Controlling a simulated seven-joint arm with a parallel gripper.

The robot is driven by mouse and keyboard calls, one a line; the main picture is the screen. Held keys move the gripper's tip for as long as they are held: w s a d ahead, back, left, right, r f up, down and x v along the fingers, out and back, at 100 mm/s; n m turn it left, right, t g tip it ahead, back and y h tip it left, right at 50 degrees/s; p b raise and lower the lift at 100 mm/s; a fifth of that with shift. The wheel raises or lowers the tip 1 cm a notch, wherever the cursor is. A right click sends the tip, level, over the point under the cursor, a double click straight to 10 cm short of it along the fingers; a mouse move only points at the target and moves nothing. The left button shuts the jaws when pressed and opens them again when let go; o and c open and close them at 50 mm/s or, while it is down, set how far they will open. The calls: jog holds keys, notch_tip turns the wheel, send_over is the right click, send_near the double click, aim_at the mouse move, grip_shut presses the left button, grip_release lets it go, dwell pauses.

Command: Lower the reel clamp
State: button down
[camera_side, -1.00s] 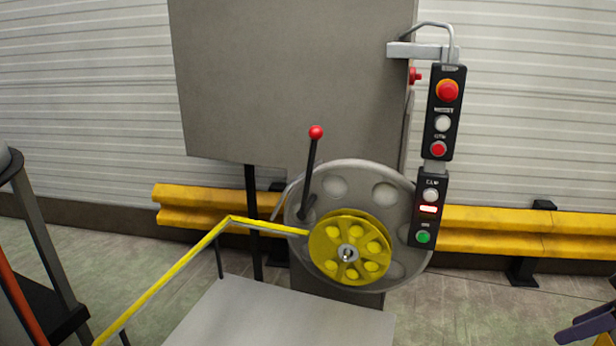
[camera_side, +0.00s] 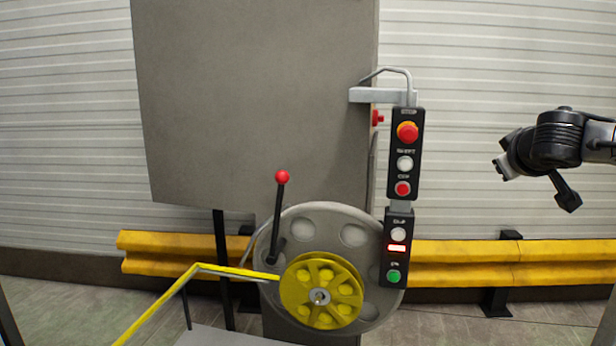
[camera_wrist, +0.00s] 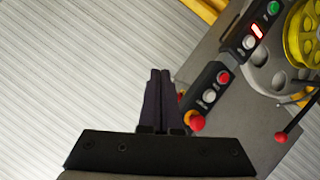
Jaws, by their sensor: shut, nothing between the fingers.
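A yellow reel (camera_side: 296,289) sits on a large grey wheel (camera_side: 352,233) in the side view. A black lever with a red knob (camera_side: 282,177) stands upright at its left. A lower button box (camera_side: 396,262) has a white button (camera_side: 398,234), a lit red display (camera_side: 396,248) and a green button (camera_side: 393,276). Its small labels are blurred, and I cannot tell which part is the clamp. My gripper (camera_wrist: 159,72) has its fingers together, empty, in the wrist view. In the side view my arm's end is at the right, apart from the boxes.
An upper box (camera_side: 390,155) carries a red knob on yellow (camera_side: 407,131), a white button (camera_side: 405,163) and a red button (camera_side: 403,188). A grey cabinet (camera_side: 255,100) stands behind. A yellow rail (camera_side: 455,251) runs along the wall. Space between my arm and the boxes is clear.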

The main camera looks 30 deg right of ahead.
jog(key=w+a+r+n+t+h, duration=0.15)
jog(key=w+a, duration=0.25)
jog(key=w, duration=0.4)
jog(key=w+a+r+n+t, duration=0.1)
jog(key=w+a+r+t, duration=0.2)
jog(key=w+a, duration=0.35)
jog(key=w+a+r+n+t+h, duration=0.1)
jog(key=w+a+r+n+t, duration=0.15)
jog(key=w, duration=0.65)
jog(key=w+a+f+n+t+y, duration=0.2)
jog(key=w+a+f, duration=0.3)
jog(key=a+f, duration=0.3)
jog(key=w+a+f+n+t+y, duration=0.2)
jog(key=a+f, duration=0.5)
jog(key=a, duration=0.5)
jog(key=w+n+y, duration=0.1)
jog(key=w+n, duration=0.1)
jog(key=w, duration=0.1)
jog(key=shift+f, duration=0.35)
jog(key=shift+d+y, duration=0.1)
jog(key=shift+y, duration=0.15)
jog(key=w+d, duration=0.6)
jog(key=w, duration=0.1)
jog(key=shift+r, duration=0.2)
